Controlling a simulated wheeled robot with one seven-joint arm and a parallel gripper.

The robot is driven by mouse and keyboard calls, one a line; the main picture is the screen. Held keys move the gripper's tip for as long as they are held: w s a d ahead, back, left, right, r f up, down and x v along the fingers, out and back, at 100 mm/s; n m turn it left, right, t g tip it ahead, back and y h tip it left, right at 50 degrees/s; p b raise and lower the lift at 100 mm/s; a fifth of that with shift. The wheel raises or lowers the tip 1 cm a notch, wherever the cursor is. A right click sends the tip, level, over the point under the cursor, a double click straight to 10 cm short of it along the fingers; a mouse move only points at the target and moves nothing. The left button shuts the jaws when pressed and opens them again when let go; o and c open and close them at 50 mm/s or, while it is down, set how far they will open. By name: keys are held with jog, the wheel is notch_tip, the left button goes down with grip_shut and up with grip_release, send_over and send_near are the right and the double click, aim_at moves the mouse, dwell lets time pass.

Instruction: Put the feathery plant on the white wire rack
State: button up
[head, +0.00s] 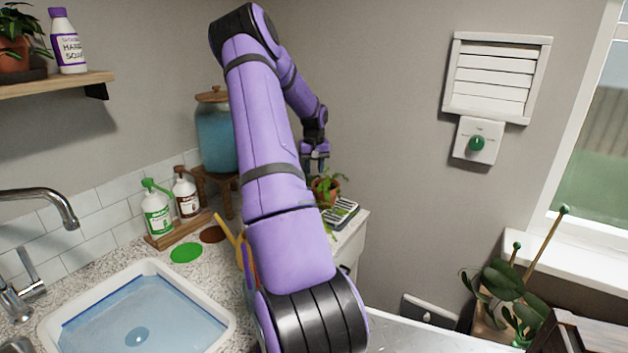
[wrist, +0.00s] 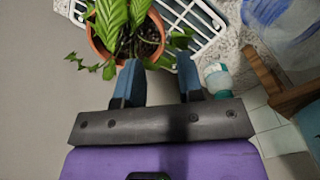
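A plant with long, ribbed green leaves (wrist: 112,22) grows in a terracotta pot (wrist: 152,50). I cannot tell if it is the feathery plant. The pot appears to be on the white wire rack (wrist: 201,18), near its left end in the wrist view, and hides part of it. In the head view the pot (head: 327,186) and rack (head: 345,213) are at the counter's far end, partly behind my arm. My gripper (wrist: 160,76) is open and empty, its fingers apart beside the pot. In the head view my gripper (head: 315,163) hangs just above the plant.
A blue jar (head: 214,130) on a wooden stand (head: 229,201) is left of my gripper. A small teal-capped bottle (wrist: 217,80) is near the right finger. Two bottles, a sink (head: 140,322) and green disc (head: 187,253) are at left. Another plant (head: 505,280) is at right.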

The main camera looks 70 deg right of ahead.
notch_tip(320, 180, up, 6)
jog(key=w+a+r+n+t, duration=0.1)
jog(key=w+a+r, duration=0.45)
jog(key=a, duration=0.35)
jog(key=w+a+r+n+t, duration=0.1)
jog(key=w+a+r, duration=0.45)
jog(key=a, duration=0.35)
jog(key=a+r+n+t, duration=0.1)
jog(key=a+r+n, duration=0.35)
jog(key=a, duration=1.15)
jog(key=s+a+r+n, duration=0.1)
jog(key=s+a+r, duration=0.1)
jog(key=a, duration=0.5)
jog(key=s+a+r, duration=0.2)
jog(key=a+r, duration=0.1)
jog(key=a, duration=0.4)
jog(key=s+a+f+n+t, duration=0.2)
jog(key=s+a+n, duration=0.1)
jog(key=s+a, duration=0.7)
jog(key=shift+s+a+n, duration=0.3)
jog(key=shift+a+n, duration=0.05)
jog(key=shift+a, duration=0.9)
